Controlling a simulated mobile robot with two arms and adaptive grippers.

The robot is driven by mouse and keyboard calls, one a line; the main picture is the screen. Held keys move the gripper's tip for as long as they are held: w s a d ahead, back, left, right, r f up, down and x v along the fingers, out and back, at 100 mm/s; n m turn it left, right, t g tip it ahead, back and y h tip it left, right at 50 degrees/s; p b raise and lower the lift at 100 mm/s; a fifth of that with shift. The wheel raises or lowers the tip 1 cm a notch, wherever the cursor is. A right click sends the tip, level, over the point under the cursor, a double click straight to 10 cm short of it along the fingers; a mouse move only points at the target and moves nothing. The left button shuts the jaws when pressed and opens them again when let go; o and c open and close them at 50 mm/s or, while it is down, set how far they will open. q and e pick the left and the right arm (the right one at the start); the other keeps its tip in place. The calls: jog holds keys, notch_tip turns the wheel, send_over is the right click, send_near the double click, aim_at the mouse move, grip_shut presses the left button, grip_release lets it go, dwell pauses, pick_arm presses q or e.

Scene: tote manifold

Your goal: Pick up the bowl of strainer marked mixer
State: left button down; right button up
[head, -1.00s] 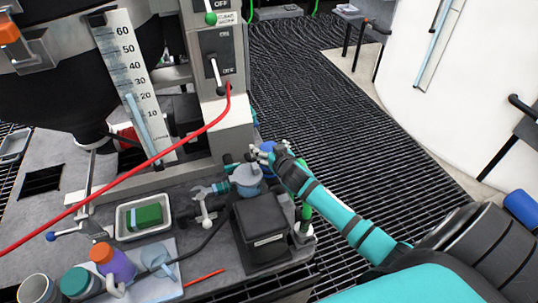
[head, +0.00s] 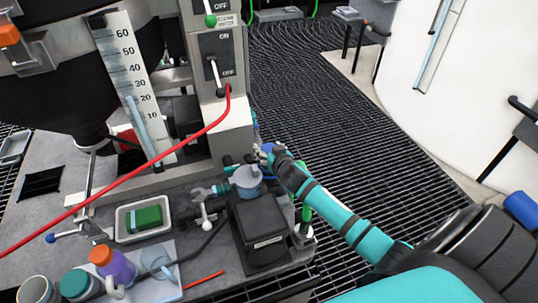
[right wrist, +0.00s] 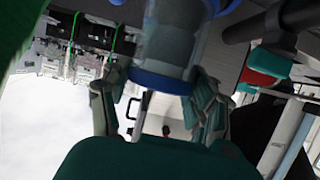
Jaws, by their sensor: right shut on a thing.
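My right gripper (head: 265,153) is at the far right corner of the grey bench, beside the column with the switches. In the right wrist view its two fingers (right wrist: 160,115) stand on either side of a clear cylindrical bowl with a blue ring (right wrist: 160,82), and are shut on it. In the head view only a bit of blue (head: 267,147) shows at the fingers. A second strainer-like part with a grey-blue top (head: 246,178) sits just left of and nearer than the gripper. No mixer marking is readable. My left gripper is out of view.
A black box (head: 262,230) stands in front of the gripper, with a green upright part (head: 305,214) beside it. A red hose (head: 150,160) crosses the view. A tray with a green block (head: 122,225) and several bottles stand left. Open grating lies right.

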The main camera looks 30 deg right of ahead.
jog(key=shift+r, duration=0.1)
jog(key=shift+r, duration=0.6)
notch_tip(320, 180, up, 2)
jog(key=shift+r, duration=0.25)
jog(key=s+d+r+b, duration=0.1)
jog(key=s+d, duration=0.1)
jog(key=s, duration=1.3)
jog(key=shift+s+d+r, duration=0.15)
jog(key=shift+s+d, duration=0.1)
jog(key=shift+s, duration=0.15)
jog(key=shift+r+p, duration=1)
